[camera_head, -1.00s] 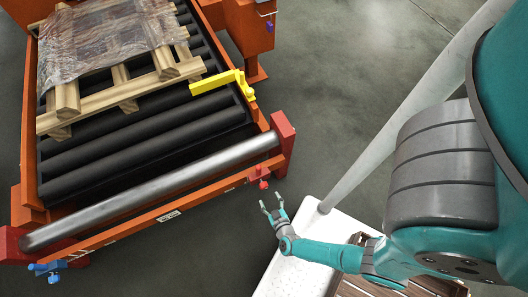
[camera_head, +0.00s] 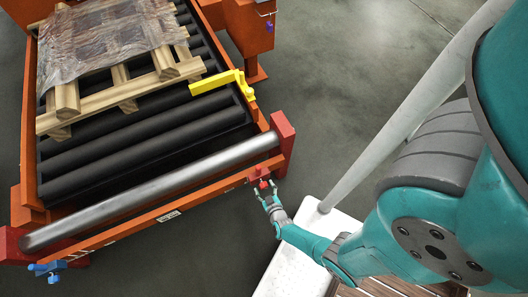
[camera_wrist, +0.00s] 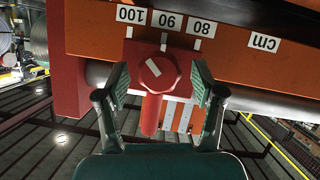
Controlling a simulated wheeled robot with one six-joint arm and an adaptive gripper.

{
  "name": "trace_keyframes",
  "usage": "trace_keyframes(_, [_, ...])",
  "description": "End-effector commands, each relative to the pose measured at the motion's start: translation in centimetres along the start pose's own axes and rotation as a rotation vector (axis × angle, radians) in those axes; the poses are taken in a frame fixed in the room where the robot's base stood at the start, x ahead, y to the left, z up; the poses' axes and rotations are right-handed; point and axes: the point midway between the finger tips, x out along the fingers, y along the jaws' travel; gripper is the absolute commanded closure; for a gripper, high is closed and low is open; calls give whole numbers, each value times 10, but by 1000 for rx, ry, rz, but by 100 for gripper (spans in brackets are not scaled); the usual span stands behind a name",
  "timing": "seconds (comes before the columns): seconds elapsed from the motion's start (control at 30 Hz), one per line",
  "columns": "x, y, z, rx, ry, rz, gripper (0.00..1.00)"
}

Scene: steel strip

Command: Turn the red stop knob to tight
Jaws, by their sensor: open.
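The red stop knob (camera_wrist: 157,73) has a white mark on its face and sits on the orange rail below the scale in the wrist view. In the head view the knob (camera_head: 264,184) is at the conveyor's near right corner. My gripper (camera_wrist: 157,85) is open, with one finger on each side of the knob. Gaps show between the fingers and the knob. In the head view my gripper (camera_head: 266,190) reaches up to the knob from below. A red rod-like part (camera_wrist: 151,115) shows below the knob.
An orange rail (camera_wrist: 230,45) carries a white scale with labels 80, 90, 100 and cm. A red end block (camera_wrist: 70,60) stands left of the knob. The roller conveyor holds a wrapped pallet (camera_head: 105,50). A yellow arm (camera_head: 225,85) and blue knob (camera_head: 45,268) are farther off.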

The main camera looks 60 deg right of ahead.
Motion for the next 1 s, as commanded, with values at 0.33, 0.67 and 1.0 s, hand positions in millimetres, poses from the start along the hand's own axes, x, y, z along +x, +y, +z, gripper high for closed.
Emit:
trace_keyframes(0.33, [11, 1, 0, 0, -2, 0, 32])
trace_keyframes(0.67, [11, 0, 0, 0, -1, -1, 75])
trace_keyframes(1.0, [11, 1, 0, 13, -1, -6, 92])
